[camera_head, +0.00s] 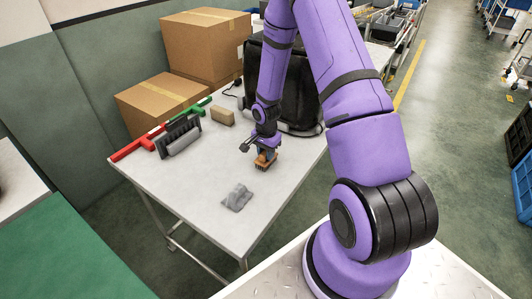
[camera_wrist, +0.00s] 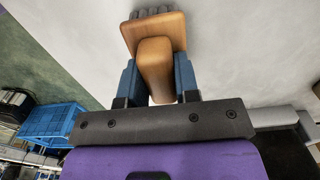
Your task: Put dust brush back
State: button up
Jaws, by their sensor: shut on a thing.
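The dust brush (camera_head: 264,161) has an orange-brown wooden body and sits between the fingers of my gripper (camera_head: 264,150) over the right part of the white table. In the wrist view the brush's wooden handle (camera_wrist: 155,65) lies between the two blue fingers of my gripper (camera_wrist: 154,82), which are shut on it. Its wooden head and grey bristles (camera_wrist: 152,12) point away from the gripper. I cannot tell whether the bristles touch the table.
Cardboard boxes (camera_head: 160,103) and a black case (camera_head: 300,100) stand behind.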

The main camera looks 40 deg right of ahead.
jog(key=o, duration=0.8)
jog(key=shift+f, duration=0.1)
jog(key=shift+o, duration=0.2)
jog(key=s+a+r+n+t, duration=0.1)
jog(key=a+r+n, duration=0.1)
jog(key=r, duration=1.1)
jog(key=s+a+r+n, duration=0.1)
jog(key=s+r, duration=0.1)
jog(key=r, duration=1.1)
jog(key=s+a+r+n+t+h, duration=0.1)
jog(key=s+a+r+n, duration=0.15)
jog(key=r, duration=0.25)
jog(key=s+a+r+n+t, duration=0.1)
jog(key=s+a+r+n, duration=0.15)
jog(key=r, duration=0.25)
jog(key=s+a+r+n+t, duration=0.1)
jog(key=s+a+r+n, duration=0.1)
jog(key=s+r, duration=0.3)
jog(key=s+a+r+n+t+y, duration=0.1)
jog(key=s+a+r+n, duration=0.2)
jog(key=s, duration=1)
jog(key=shift+s+r+n, duration=0.2)
jog(key=shift+r+n, duration=0.3)
jog(key=shift+r, duration=0.45)
